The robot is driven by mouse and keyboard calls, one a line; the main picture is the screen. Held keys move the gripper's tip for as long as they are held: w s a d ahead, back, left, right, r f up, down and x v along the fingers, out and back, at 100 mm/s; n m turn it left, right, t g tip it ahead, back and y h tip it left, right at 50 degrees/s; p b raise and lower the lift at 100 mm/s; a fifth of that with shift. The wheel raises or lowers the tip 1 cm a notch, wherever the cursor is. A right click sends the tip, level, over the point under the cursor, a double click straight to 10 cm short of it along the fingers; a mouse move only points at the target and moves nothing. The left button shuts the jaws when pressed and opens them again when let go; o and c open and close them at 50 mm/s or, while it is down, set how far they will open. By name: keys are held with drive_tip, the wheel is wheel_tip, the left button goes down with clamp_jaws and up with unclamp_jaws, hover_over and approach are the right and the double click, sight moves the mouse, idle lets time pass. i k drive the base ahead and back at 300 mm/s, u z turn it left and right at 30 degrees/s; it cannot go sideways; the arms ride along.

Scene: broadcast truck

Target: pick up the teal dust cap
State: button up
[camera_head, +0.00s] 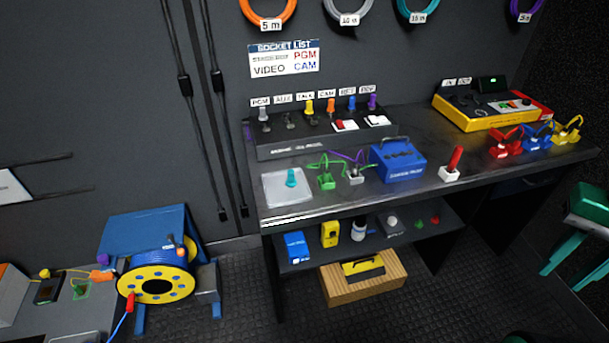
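A small teal piece (291,177), which looks like the teal dust cap, stands on a pale square tray (274,196). The tray lies at the front left corner of the dark bench (425,190). The teal piece looks upright and uncovered, but its exact shape is too small to tell. My gripper is not in this view, so I cannot see whether it is open or shut.
Right of the tray are a green connector (326,182), a blue case (398,162) and a red-handled switch (452,165). A socket panel (325,143) stands behind. A cable reel (157,280) is on the left.

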sight(291, 181)
drive_tip(key=z, duration=0.15)
drive_tip(key=i, duration=1.05)
drive_tip(key=u, duration=0.35)
